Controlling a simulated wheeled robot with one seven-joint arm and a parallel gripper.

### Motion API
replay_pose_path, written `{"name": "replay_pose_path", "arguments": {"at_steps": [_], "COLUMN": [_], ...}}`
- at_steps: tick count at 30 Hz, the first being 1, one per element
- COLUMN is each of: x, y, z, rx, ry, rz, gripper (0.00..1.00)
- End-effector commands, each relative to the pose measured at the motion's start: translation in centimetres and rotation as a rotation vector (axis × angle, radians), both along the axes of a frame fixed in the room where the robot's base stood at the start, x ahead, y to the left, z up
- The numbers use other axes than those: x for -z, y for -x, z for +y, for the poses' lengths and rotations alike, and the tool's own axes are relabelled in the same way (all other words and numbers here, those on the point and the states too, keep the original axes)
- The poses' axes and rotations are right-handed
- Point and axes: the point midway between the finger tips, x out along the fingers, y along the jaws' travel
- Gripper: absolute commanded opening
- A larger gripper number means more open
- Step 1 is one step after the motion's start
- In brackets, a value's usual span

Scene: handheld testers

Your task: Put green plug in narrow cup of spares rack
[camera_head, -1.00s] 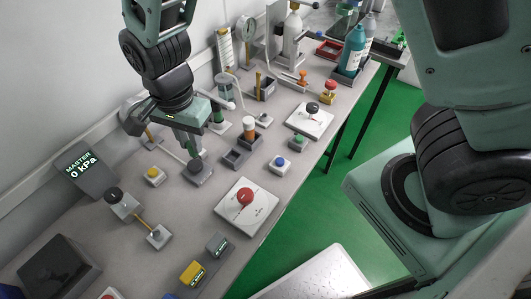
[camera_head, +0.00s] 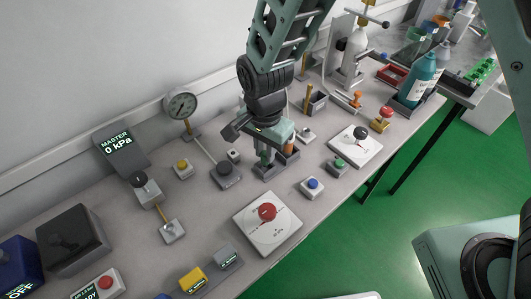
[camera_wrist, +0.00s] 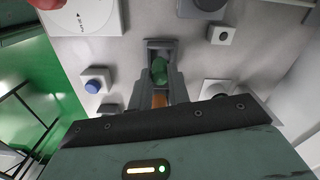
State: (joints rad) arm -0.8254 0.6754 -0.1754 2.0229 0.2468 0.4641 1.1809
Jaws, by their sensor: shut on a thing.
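My gripper (camera_head: 274,158) points down over the spares rack, a small dark grey block (camera_head: 262,173) on the bench. In the wrist view, the green plug (camera_wrist: 160,72) sits between my fingers, and my gripper (camera_wrist: 160,86) is shut on it. The plug is over or inside a rack cup (camera_wrist: 158,44); I cannot tell its depth. An orange-brown piece (camera_wrist: 160,101) shows just beyond the plug, in or beside the other part of the rack. It also shows in the head view (camera_head: 292,149). In the head view my fingers hide the green plug.
A round dark socket (camera_head: 226,174) and a small grey block (camera_head: 233,155) stand left of the rack. A blue button (camera_head: 313,186) stands to the right and a red-knob plate (camera_head: 268,222) in front. A pressure gauge (camera_head: 181,104) rises behind left.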

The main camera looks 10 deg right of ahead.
Motion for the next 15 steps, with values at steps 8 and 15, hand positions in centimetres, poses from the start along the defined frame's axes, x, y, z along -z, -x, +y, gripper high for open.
{"name": "replay_pose_path", "arguments": {"at_steps": [8, 15], "x": [1.7, 2.0], "y": [0.0, 0.0], "z": [0.0, 0.0], "rx": [0.001, 0.002], "ry": [-0.001, -0.001], "rz": [0.0, 0.001], "gripper": [0.0, 0.24]}}
